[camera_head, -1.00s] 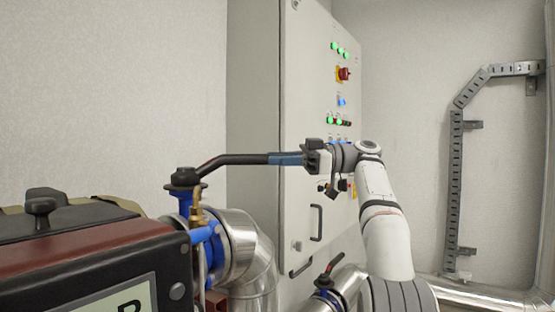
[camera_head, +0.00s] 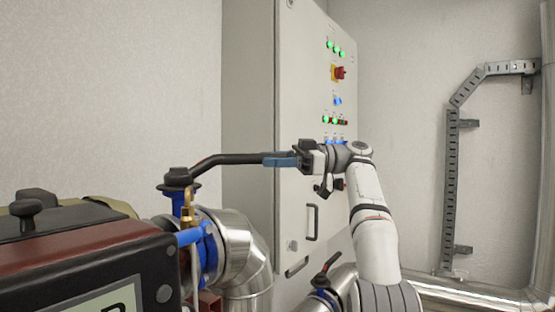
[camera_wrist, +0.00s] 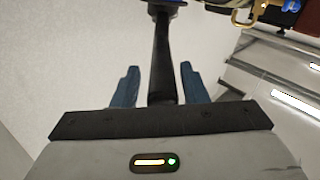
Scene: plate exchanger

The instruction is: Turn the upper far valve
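The upper valve has a blue body (camera_head: 178,198) with a dark cap and a long black lever (camera_head: 228,159) pointing right in the head view. My gripper (camera_head: 279,160) is at the free end of this lever. In the wrist view, the blue fingers of my gripper (camera_wrist: 158,70) stand on either side of the black lever (camera_wrist: 162,48), with a visible gap on both sides. The gripper is open around the lever, not clamped on it. A second, lower valve with a dark, red-marked lever (camera_head: 330,263) is below my arm.
A grey control cabinet (camera_head: 300,100) with lit green buttons and a red switch stands behind my gripper. A silver pipe elbow (camera_head: 245,255) is below the lever. A dark red and black unit (camera_head: 90,255) fills the lower left. A cable tray (camera_head: 452,180) runs along the right wall.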

